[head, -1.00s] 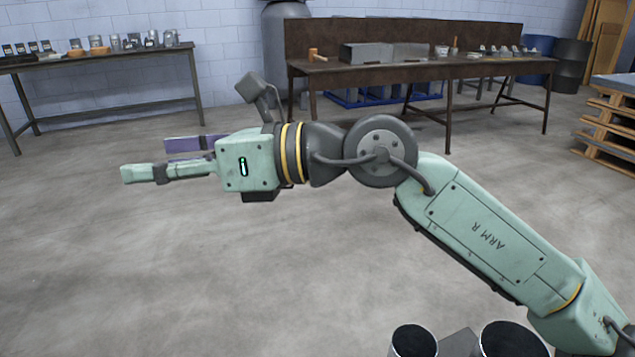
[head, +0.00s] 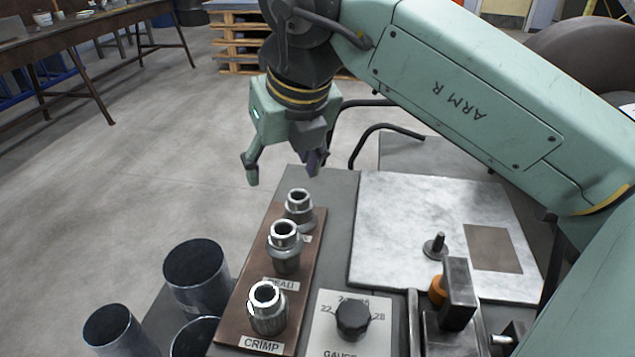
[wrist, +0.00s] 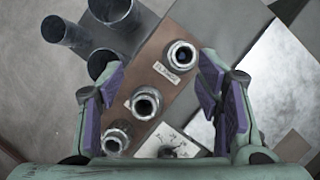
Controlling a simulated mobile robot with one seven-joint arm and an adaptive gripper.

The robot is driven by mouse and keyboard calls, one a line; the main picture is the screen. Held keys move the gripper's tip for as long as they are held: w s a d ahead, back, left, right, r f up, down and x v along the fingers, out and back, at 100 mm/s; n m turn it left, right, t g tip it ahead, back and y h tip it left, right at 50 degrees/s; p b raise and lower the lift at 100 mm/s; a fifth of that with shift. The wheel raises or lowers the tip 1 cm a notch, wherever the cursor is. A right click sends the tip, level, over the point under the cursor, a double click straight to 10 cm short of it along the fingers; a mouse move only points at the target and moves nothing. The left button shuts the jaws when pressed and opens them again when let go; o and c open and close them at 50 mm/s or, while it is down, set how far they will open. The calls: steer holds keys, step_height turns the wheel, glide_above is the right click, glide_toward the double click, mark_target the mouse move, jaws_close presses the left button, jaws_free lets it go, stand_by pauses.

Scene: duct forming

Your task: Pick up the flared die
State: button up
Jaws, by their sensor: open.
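Three metal dies stand upright in a brown rack (head: 262,300). The near one (head: 267,307) is labelled CRIMP and the middle one (head: 285,246) seems to read BEAD. The far die (head: 299,208), whose label is mostly hidden in the head view, appears to be the flared die. In the wrist view the far die (wrist: 181,55) is top right, with a label too small to read. My gripper (head: 284,174) points down, open and empty, above and beyond the rack's far end. In the wrist view my gripper (wrist: 160,72) frames the rack between its purple-padded fingers, touching no die.
Several open duct pieces (head: 195,275) stand left of the rack. A gauge dial (head: 353,318) sits right of the crimp die. A pale slab (head: 400,220) with a small dark peg (head: 435,247) lies further right. Open floor (head: 150,170) lies beyond the rack on the left.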

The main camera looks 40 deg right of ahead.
mark_target(299, 198)
steer(key=shift+m+h, duration=0.3)
steer(key=shift+m, duration=0.1)
steer(key=shift+w+d+f+p, duration=0.15)
steer(key=shift+w+d+f, duration=0.35)
steer(key=shift+f, duration=1.15)
steer(key=shift+w+d+f+p, duration=0.2)
steer(key=shift+d+f, duration=0.55)
steer(key=shift+f, duration=0.95)
steer(key=shift+w+d+f+p, duration=0.1)
steer(key=shift+w+d+f, duration=0.4)
steer(key=shift+f, duration=1.15)
steer(key=shift+s+d, duration=0.1)
steer(key=shift+c, duration=0.3)
steer(key=shift+g, duration=0.3)
jaws_close()
